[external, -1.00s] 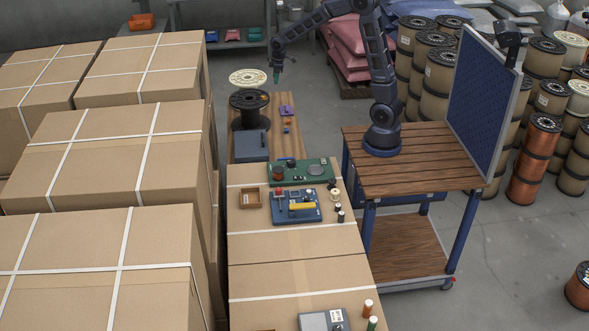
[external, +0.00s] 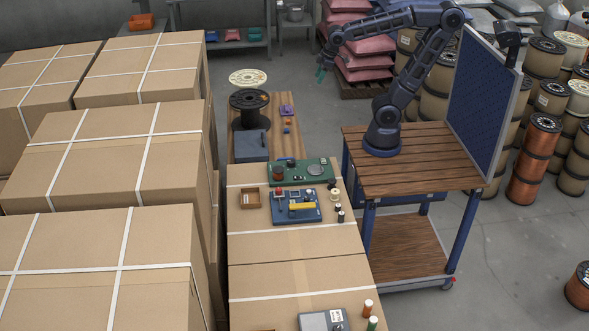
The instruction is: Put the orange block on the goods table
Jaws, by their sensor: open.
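A tiny orange block (external: 288,120) appears to lie on the narrow wooden table (external: 262,150), between a purple item and a small blue one; it is too small to make out well. This wooden table may be the goods table, as no label shows. My gripper (external: 321,75) is open, with green fingertips. It hangs in the air to the right of the wooden table, apart from the block, with nothing visible in it.
Black and pale spools (external: 250,105) and a grey box (external: 251,144) stand on the wooden table's left side. Strapped cartons (external: 110,160) fill the left. A carton (external: 250,240) in front bears a green tray and a blue tray. Pink sacks (external: 375,65) lie behind my gripper.

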